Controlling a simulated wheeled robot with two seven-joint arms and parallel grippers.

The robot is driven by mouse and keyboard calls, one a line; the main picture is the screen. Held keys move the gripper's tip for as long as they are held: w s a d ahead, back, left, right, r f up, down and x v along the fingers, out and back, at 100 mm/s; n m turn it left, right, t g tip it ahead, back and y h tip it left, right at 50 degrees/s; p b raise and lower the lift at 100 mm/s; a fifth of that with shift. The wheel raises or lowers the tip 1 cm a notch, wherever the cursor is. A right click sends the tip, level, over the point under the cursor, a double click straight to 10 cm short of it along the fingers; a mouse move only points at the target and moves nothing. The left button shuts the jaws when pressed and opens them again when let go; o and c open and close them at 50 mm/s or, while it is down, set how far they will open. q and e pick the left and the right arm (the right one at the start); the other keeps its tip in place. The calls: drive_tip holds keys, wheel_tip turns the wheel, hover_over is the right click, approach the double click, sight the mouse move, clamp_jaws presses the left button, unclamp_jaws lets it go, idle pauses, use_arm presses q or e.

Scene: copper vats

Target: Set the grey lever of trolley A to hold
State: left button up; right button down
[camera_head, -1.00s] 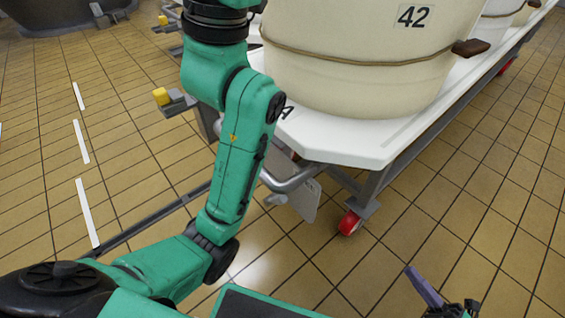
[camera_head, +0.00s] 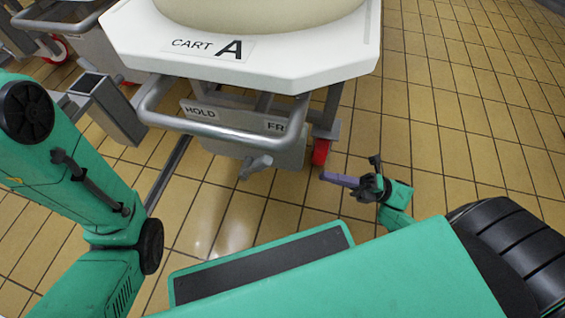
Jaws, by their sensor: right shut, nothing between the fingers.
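Trolley A (camera_head: 285,72) is a white-topped cart marked "CART A", at the top centre of the head view. Below its grey tube handle (camera_head: 225,131) hangs a grey plate (camera_head: 290,150) with "HOLD" at left and "FR", partly covered, at right. The grey lever (camera_head: 255,166) shows at the plate's lower edge, between the two words; its exact setting is hard to tell. My right gripper (camera_head: 327,177), with a purple finger pointing left, is shut and empty. It is to the right of the lever, apart from it. My left gripper is out of view.
A red caster (camera_head: 320,152) stands under the cart, close to my right gripper. A grey square post (camera_head: 108,105) is left of the handle. A cream vat (camera_head: 260,12) sits on the cart. Tiled floor at right is clear.

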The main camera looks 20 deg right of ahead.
drive_tip(key=b, duration=0.3)
approach(255, 167)
wheel_tip(255, 167, up, 4)
drive_tip(key=w+a, duration=0.1)
drive_tip(key=a, duration=0.1)
drive_tip(key=shift+w+a+r, duration=0.1)
drive_tip(key=shift+w+a, duration=0.1)
drive_tip(key=shift+a, duration=0.1)
drive_tip(key=shift+p, duration=0.35)
